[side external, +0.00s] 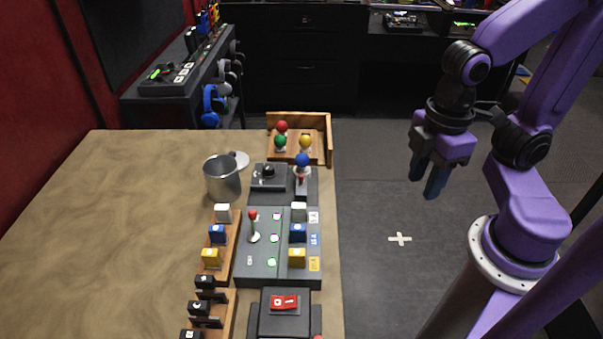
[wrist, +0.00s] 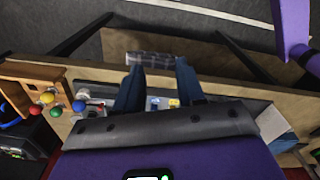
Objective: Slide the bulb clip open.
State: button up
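A blue bulb (side external: 302,160) stands upright in a small dark holder with a red part (side external: 301,180), at the far right of the dark panel. This looks like the bulb clip, but its open or shut state is too small to tell. The blue bulb also shows at the left of the wrist view (wrist: 78,106). My gripper (side external: 428,180) hangs in the air to the right of the table, well away from the clip.
A wooden tray (side external: 328,140) with red, green and yellow bulbs stands behind the clip. A metal mug (side external: 222,178) stands to its left. A button panel (side external: 262,270) with a red-topped lever (side external: 253,222) lies in front. The floor right of the table is clear.

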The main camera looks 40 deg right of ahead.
jog(key=w+a+r+n, duration=0.1)
jog(key=w+a+r, duration=0.15)
jog(key=w, duration=0.35)
jog(key=w+a+r+n, duration=0.2)
jog(key=w+a, duration=0.1)
jog(key=w, duration=0.3)
jog(key=n, duration=0.2)
send_near(301, 176)
notch_tip(301, 176, down, 9)
jog(key=shift+w+a+r, duration=0.1)
jog(key=shift+r, duration=0.05)
